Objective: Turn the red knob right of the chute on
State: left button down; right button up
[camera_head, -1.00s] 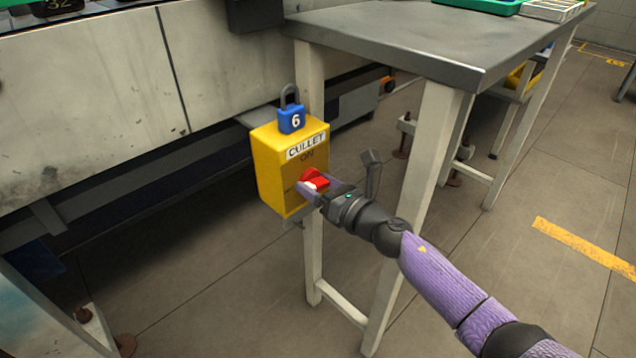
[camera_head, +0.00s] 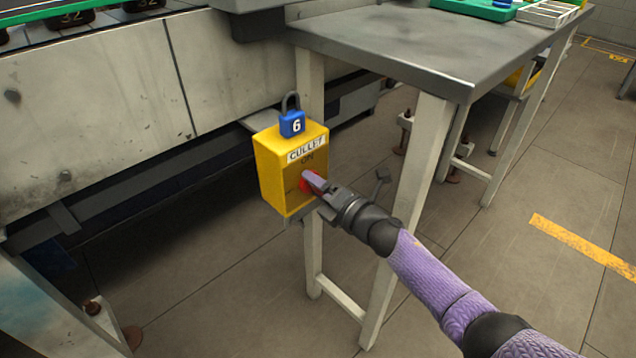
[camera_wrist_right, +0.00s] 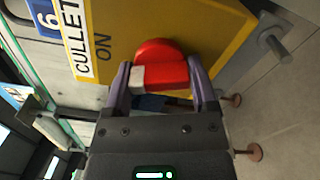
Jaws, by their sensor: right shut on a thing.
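The red knob (camera_head: 305,186) sits on the front of a yellow box (camera_head: 270,172) marked CULLET and ON. My right gripper (camera_head: 317,188) is at the knob and hides much of it in the head view. In the right wrist view the red knob (camera_wrist_right: 162,58) lies between the two fingers of my right gripper (camera_wrist_right: 162,85), which is shut on its raised handle. The handle's white end (camera_wrist_right: 138,77) is at the left finger, on the side where the ON label (camera_wrist_right: 103,46) is. My left gripper is not in view.
A large grey machine (camera_head: 90,90) fills the left. Floor at right is open.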

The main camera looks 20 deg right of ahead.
jog(key=m+p, duration=0.1)
jog(key=m, duration=0.3)
jog(key=shift+m, duration=0.3)
jog(key=shift+f, duration=0.1)
dwell(0.5)
jog(key=o, duration=1.2)
jog(key=shift+c, duration=0.2)
